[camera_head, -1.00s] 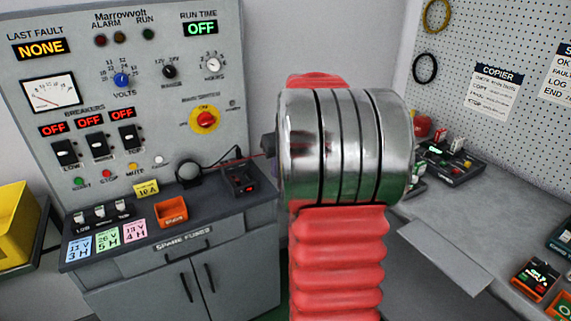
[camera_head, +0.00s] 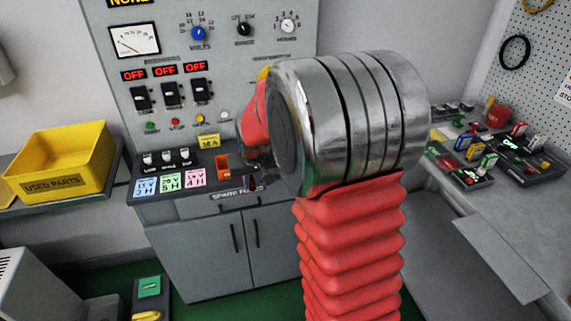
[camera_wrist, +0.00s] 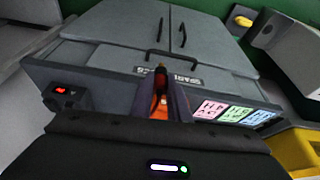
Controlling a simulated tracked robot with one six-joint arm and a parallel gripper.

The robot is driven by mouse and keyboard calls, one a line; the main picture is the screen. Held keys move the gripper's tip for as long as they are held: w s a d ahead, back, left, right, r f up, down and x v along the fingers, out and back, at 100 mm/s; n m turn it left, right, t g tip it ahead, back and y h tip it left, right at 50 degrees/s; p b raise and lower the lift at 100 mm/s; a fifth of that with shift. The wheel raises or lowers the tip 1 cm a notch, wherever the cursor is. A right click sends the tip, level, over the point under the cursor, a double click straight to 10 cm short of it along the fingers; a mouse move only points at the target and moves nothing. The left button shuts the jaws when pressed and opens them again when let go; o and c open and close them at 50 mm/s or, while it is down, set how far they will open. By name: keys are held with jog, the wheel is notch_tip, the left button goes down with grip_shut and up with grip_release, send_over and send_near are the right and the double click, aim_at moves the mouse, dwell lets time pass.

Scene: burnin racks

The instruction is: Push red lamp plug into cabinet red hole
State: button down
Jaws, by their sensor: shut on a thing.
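My gripper (camera_head: 256,181) is partly hidden by my arm in the head view, in front of the grey cabinet's counter. In the wrist view its dark fingers (camera_wrist: 161,88) are close together around a small dark, reddish-tipped piece (camera_wrist: 160,71); I cannot tell for sure that it is the red lamp plug. The grey cabinet (camera_head: 222,62) has a panel with a small red lamp (camera_head: 175,123) in a row of coloured lamps. I cannot make out a red hole. My arm covers the panel's lower right part.
An orange bin (camera_head: 222,172) and coloured cards (camera_head: 170,182) lie on the counter. A black box with a red display (camera_wrist: 64,93) shows in the wrist view. A yellow used-parts bin (camera_head: 62,163) stands at left. A workbench (camera_head: 478,218) with several small devices is at right.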

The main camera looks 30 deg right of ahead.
jog(key=a+f+n+y, duration=0.1)
jog(key=a+f+n, duration=0.1)
jog(key=a, duration=1.2)
jog(key=shift+s+f+n, duration=0.2)
jog(key=shift+f+n, duration=0.1)
